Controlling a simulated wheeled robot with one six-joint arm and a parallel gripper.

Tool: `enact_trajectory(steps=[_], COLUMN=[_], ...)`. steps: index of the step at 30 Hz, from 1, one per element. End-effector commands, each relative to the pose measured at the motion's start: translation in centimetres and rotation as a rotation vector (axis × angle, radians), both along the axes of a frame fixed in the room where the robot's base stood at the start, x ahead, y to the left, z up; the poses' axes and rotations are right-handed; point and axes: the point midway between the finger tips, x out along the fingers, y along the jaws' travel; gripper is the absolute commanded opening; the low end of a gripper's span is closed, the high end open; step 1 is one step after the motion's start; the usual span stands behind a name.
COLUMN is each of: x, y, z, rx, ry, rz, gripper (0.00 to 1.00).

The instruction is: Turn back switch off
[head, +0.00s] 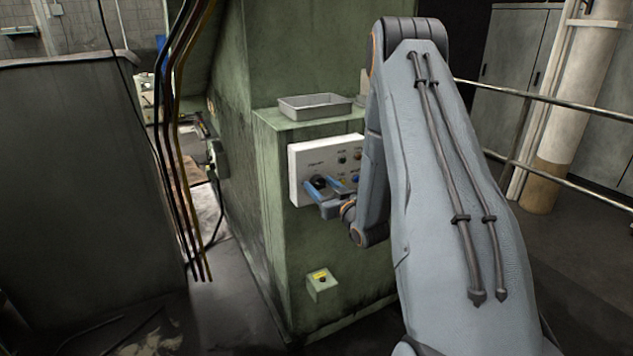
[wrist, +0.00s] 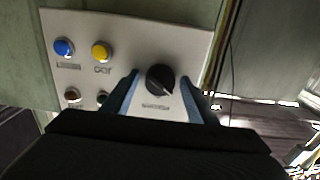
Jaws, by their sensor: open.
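The switch is a round black knob (head: 319,182) on a pale control panel (head: 297,160) fixed to the green machine. In the wrist view the knob (wrist: 160,79) shows a light pointer mark toward its lower right; the label below it is too blurred to read. My gripper (head: 328,191) is at the panel with its blue fingers apart. In the wrist view the fingers of my gripper (wrist: 165,90) stand on either side of the knob, with a gap visible on both sides. The finger bases hide part of the panel.
The panel also bears a blue button (wrist: 64,47), a yellow button (wrist: 101,51) and smaller dark ones. A grey tray (head: 315,108) sits on the machine's ledge above. Cables (head: 172,140) hang at the left.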

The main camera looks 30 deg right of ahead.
Motion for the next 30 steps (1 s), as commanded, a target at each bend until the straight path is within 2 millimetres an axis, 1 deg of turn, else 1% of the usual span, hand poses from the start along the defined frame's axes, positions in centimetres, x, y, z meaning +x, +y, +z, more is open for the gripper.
enact_trajectory(steps=[1,2,9,10,11,14,21,26,30], x=[0.00,0.00,-0.01,-0.01,-0.01,0.00,0.05,0.01,0.04], y=[0.00,0.00,0.01,0.01,0.01,0.01,0.00,0.01,0.00], z=[-0.01,0.00,0.00,0.00,0.00,-0.04,-0.11,-0.07,-0.12], rx=[0.000,0.000,-0.001,-0.001,-0.002,-0.026,-0.273,-0.349,-0.474], ry=[0.000,0.000,0.000,0.000,0.000,-0.001,-0.009,-0.012,-0.016], rz=[0.000,0.000,0.000,0.000,0.000,0.000,0.000,0.000,0.000], gripper=[0.53,0.50,0.09,0.04,0.01,0.01,0.01,0.01,0.01])
